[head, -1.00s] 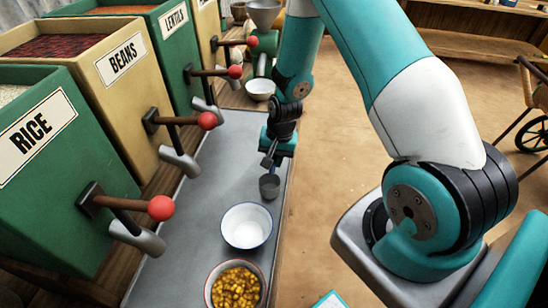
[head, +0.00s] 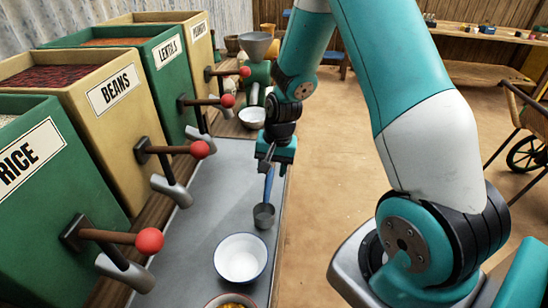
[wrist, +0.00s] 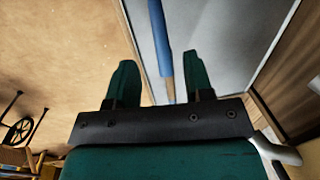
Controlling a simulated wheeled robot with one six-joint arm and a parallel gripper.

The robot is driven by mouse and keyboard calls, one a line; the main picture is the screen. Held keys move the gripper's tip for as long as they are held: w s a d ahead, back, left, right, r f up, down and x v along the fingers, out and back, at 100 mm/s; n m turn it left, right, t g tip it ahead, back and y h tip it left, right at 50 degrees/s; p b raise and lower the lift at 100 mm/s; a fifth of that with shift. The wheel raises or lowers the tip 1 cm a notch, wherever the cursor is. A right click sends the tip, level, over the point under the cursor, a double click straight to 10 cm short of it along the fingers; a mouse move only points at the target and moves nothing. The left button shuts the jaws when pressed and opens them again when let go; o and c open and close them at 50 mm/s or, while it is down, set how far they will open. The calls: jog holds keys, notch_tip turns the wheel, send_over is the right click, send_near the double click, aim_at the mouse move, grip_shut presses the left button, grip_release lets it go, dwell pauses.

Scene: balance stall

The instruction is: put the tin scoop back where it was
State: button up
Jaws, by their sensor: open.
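The tin scoop (head: 264,217) is a small grey cup with a blue handle. It appears to rest on the grey counter top (head: 212,215), near its right edge, beyond a white bowl. Its handle points away from me toward my gripper (head: 273,162). My gripper is open, just past the handle's far end. In the wrist view, the blue handle (wrist: 160,40) with its tan end shows between the two spread fingers of my gripper (wrist: 157,62), nearer the right finger. Neither finger visibly touches it.
A white bowl (head: 241,259) stands nearest the scoop, with a bowl of yellow kernels (head: 232,301) in front. Bins with red-knobbed levers (head: 150,241) line the left side. Another white bowl (head: 252,117) and a grinder (head: 258,75) stand at the far end. Open floor lies right.

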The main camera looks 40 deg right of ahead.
jog(key=s+a+r+n+y, duration=0.1)
jog(key=s+a+r+n, duration=0.15)
jog(key=a+r, duration=0.35)
jog(key=s+a+r+n+y, duration=0.1)
jog(key=s+a+r+n, duration=0.2)
jog(key=r, duration=0.4)
jog(key=s+a+r+n, duration=0.4)
jog(key=s+a+n, duration=0.1)
jog(key=s, duration=0.2)
jog(key=s+a+r+n+g+y, duration=0.1)
jog(key=s+a+r+n, duration=0.4)
jog(key=s, duration=0.3)
jog(key=shift+a, duration=0.25)
